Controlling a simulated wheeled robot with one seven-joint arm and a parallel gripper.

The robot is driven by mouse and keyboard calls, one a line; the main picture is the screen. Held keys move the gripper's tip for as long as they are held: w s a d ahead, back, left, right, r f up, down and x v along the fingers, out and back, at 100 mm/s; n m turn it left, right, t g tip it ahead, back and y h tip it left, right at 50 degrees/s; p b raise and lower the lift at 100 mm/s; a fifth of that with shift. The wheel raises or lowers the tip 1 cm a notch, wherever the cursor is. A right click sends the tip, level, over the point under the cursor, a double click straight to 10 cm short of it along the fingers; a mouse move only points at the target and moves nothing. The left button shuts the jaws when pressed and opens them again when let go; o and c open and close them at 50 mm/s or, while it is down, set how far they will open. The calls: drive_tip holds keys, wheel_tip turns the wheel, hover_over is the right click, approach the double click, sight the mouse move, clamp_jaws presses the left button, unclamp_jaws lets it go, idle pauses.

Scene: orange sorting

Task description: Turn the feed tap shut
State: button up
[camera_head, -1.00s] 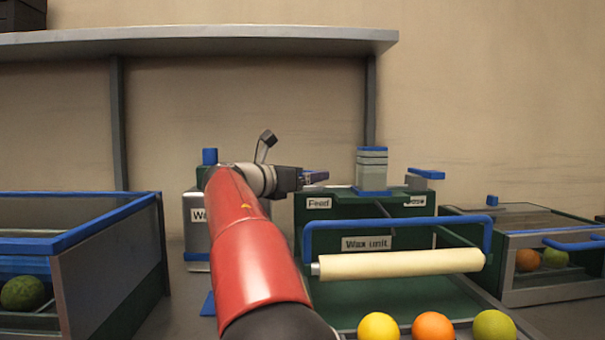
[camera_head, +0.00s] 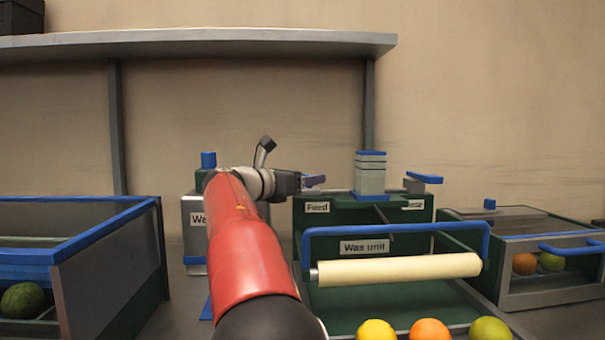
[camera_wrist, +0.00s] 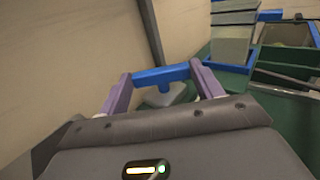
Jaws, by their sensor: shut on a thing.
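The feed tap's blue handle (camera_wrist: 160,76) lies between the two purple fingers of my gripper (camera_wrist: 163,88) in the wrist view, with a finger at each end of it. My gripper is shut on it. In the head view my gripper (camera_head: 313,181) is at the top left of the green wax unit (camera_head: 345,215), just above the "Feed" label (camera_head: 317,207). There the fingers largely hide the tap, so its exact turn angle is hard to tell.
A grey block column with blue bands (camera_head: 371,178) stands right of my gripper. Another blue-handled tap (camera_head: 424,178) is at the unit's right. A blue bar frame (camera_head: 395,229) and cream roller (camera_head: 398,269) are in front. Several fruits, including an orange (camera_head: 429,331), lie nearer.

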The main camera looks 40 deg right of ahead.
drive_tip(key=shift+w+m+g, duration=0.1)
drive_tip(key=shift+m+g, duration=0.2)
drive_tip(key=shift+g, duration=0.2)
drive_tip(key=o, duration=1)
drive_tip(key=shift+w+a, duration=0.2)
drive_tip(key=shift+a, duration=3.75)
drive_tip(key=shift+c, duration=0.3)
